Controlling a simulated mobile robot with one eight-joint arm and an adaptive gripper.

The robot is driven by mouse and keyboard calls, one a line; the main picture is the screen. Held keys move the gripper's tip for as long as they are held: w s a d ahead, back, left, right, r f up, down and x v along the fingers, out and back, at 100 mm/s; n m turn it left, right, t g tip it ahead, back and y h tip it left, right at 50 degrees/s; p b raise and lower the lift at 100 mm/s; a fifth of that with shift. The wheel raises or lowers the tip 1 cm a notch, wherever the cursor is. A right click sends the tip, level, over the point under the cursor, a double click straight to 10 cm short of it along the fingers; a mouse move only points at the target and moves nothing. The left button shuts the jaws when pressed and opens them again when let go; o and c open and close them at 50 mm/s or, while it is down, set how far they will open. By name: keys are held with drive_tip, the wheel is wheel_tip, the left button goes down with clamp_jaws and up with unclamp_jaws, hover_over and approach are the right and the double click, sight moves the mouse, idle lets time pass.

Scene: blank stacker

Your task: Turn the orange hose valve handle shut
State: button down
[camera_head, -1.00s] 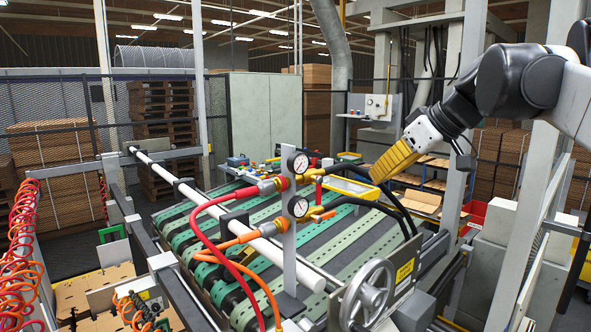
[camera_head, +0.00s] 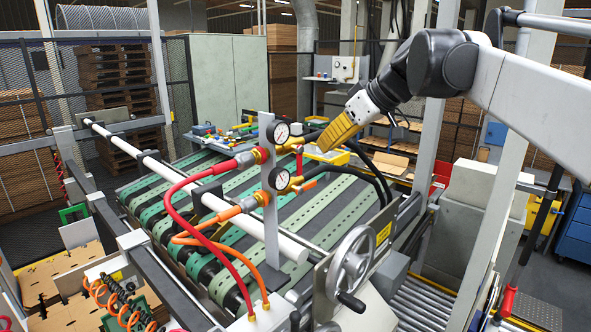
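The orange hose (camera_head: 222,217) runs up to the lower line on the grey gauge post (camera_head: 271,222), below the lower pressure gauge (camera_head: 279,179). A small orange valve handle (camera_head: 309,186) shows on this line, right of the post, by a brass fitting (camera_head: 296,182). My gripper (camera_head: 326,147), with yellow fingers, points down and left, above and to the right of the handle in the picture. It looks apart from the handle, though depth is hard to judge. The fingers overlap in this view, so their opening is hidden. Nothing shows held.
A red hose (camera_head: 184,184) feeds the upper line, with a red handle (camera_head: 299,162) and upper gauge (camera_head: 280,132) close by. Black hoses (camera_head: 362,172) leave to the right. A handwheel (camera_head: 351,262) stands in front, and a green-belted conveyor (camera_head: 322,212) lies behind.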

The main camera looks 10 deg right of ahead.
sight(313, 181)
drive_tip(key=p+x, duration=0.1)
drive_tip(key=x, duration=0.5)
drive_tip(key=shift+w+r, duration=0.1)
drive_tip(key=shift+r, duration=0.05)
wheel_tip(313, 181, down, 2)
drive_tip(key=shift+d+f, duration=0.1)
drive_tip(key=shift+f, duration=0.1)
drive_tip(key=shift+f+p, duration=0.3)
drive_tip(key=shift+f, duration=0.45)
